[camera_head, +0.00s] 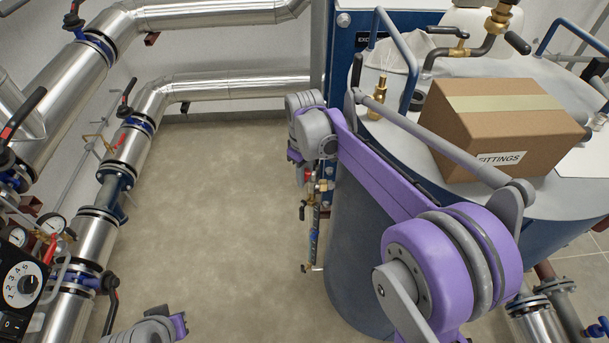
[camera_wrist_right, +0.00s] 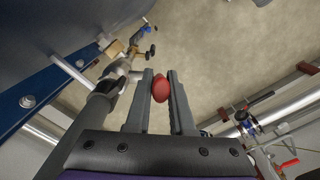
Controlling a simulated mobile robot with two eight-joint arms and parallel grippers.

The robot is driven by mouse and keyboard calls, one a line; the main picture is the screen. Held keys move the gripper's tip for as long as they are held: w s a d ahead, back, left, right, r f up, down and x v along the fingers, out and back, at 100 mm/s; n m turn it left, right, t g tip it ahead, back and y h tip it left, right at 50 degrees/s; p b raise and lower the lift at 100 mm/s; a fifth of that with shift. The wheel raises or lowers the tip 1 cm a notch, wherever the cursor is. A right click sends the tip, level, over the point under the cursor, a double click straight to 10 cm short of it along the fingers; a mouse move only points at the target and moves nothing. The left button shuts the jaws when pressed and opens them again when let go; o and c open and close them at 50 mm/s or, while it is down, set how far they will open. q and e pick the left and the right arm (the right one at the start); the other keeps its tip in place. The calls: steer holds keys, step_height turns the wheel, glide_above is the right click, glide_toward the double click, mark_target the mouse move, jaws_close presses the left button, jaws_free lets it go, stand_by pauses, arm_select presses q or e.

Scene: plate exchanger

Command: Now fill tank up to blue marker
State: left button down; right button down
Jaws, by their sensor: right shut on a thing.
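The large blue tank (camera_head: 360,250) stands at the right in the head view, with a grey-blue top. On its left side hangs a narrow vertical gauge with brass fittings (camera_head: 313,235); a blue section shows low on it, but I cannot tell whether that is the marker. The liquid level cannot be read. My right gripper (camera_wrist_right: 160,75) is shut on a red knob (camera_wrist_right: 161,89) beside the tank, seen between its fingers in the wrist view. My left arm's end (camera_head: 150,328) shows only partly at the bottom edge; its fingers are not clear.
A cardboard box (camera_head: 495,125) marked FITTINGS sits on the tank top, near brass valves and blue rails. Insulated pipes (camera_head: 110,170) with valves and pressure gauges line the left wall. A black dial box (camera_head: 18,285) stands at lower left. The middle floor (camera_head: 220,210) is clear.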

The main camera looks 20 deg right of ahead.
arm_select(q)
steer(key=shift+s+f+b, duration=0.15)
steer(key=shift+f+b, duration=0.3)
steer(key=shift+f, duration=0.05)
arm_select(e)
steer(key=shift+s+d+f+t+y, duration=0.25)
steer(key=shift+s+t+y, duration=0.1)
steer(key=shift+t, duration=0.25)
steer(key=shift+s+d+f+t+y, duration=0.1)
steer(key=shift+s+f+t+y, duration=0.2)
steer(key=shift+t, duration=0.3)
arm_select(q)
steer(key=w+d+r+m+g+h, duration=0.2)
steer(key=w+d+r+h, duration=0.2)
steer(key=w+d, duration=0.5)
steer(key=w+d+r+m+g+h, duration=0.35)
steer(key=w+d+h, duration=0.2)
steer(key=w, duration=0.55)
steer(key=w+d+r+m+g+h, duration=0.25)
steer(key=w+d+r, duration=0.25)
steer(key=w+d, duration=0.35)
steer(key=s+f+x, duration=0.1)
steer(key=x, duration=1.1)
steer(key=shift+n+t+h, duration=0.3)
steer(key=shift+h, duration=0.1)
